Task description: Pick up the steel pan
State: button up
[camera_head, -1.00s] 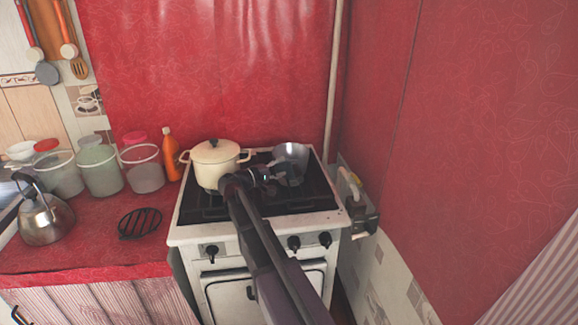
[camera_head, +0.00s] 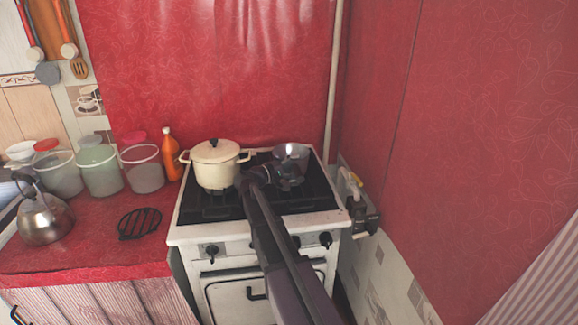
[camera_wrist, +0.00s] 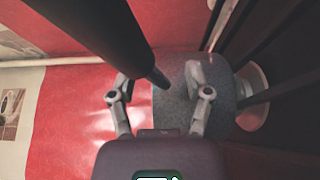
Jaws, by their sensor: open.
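The steel pan (camera_head: 291,151) sits on the right back part of the stove top. In the head view my gripper (camera_head: 287,182) is in front of it and hides its lower part. In the wrist view the pan's grey surface (camera_wrist: 180,105) lies beyond my open fingers (camera_wrist: 160,80). A dark bar, apparently the pan's handle (camera_wrist: 100,35), runs from the top edge down to between the fingers. I cannot tell whether they touch it.
A cream lidded pot (camera_head: 216,165) stands close on the left of my arm. The stove (camera_head: 222,230) has black grates. A kettle (camera_head: 43,215), a black trivet (camera_head: 139,223), several jars and an orange bottle (camera_head: 170,153) are on the red counter. A red wall closes the right side.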

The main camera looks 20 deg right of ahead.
jog(key=shift+c, duration=0.2)
grip_shut()
jog(key=shift+r+p, duration=0.55)
jog(key=shift+p, duration=0.05)
dwell(0.4)
jog(key=shift+r+p, duration=1.3)
jog(key=shift+r, duration=0.05)
jog(key=shift+s+a, duration=0.2)
jog(key=shift+s, duration=0.55)
jog(key=s+a+r+p, duration=0.1)
jog(key=s+a, duration=0.3)
jog(key=s, duration=0.9)
jog(key=shift+s+r, duration=0.15)
jog(key=shift+s, duration=0.05)
jog(key=shift+s+a, duration=0.1)
jog(key=shift+s, duration=0.1)
